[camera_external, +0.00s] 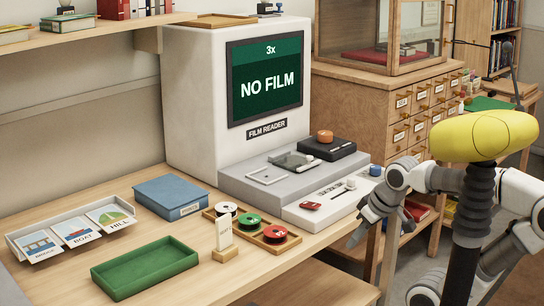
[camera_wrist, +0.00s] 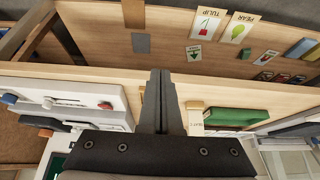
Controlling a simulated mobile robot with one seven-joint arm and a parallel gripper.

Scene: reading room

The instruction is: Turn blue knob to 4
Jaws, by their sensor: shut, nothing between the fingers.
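The blue knob (camera_external: 375,170) sits at the right back corner of the white control panel (camera_external: 312,220) at the film reader's base. In the wrist view a blue round thing at the left edge looks like the same knob (camera_wrist: 9,98). Its pointer and any numbers around it are too small to read. The film reader (camera_external: 200,105) has a screen reading "3x" and "NO FILM". My gripper (camera_external: 353,241) is in front of the panel's right side, apart from the knob. Its fingers (camera_wrist: 161,74) are together and empty in the wrist view.
The panel also bears a red piece (camera_external: 311,206) and a slider. A black box with an orange knob (camera_external: 325,136) stands behind. Left are a tray of reels (camera_external: 217,218), a blue box (camera_external: 172,194) and a green tray (camera_external: 103,284). A wooden drawer cabinet (camera_external: 362,101) stands behind right.

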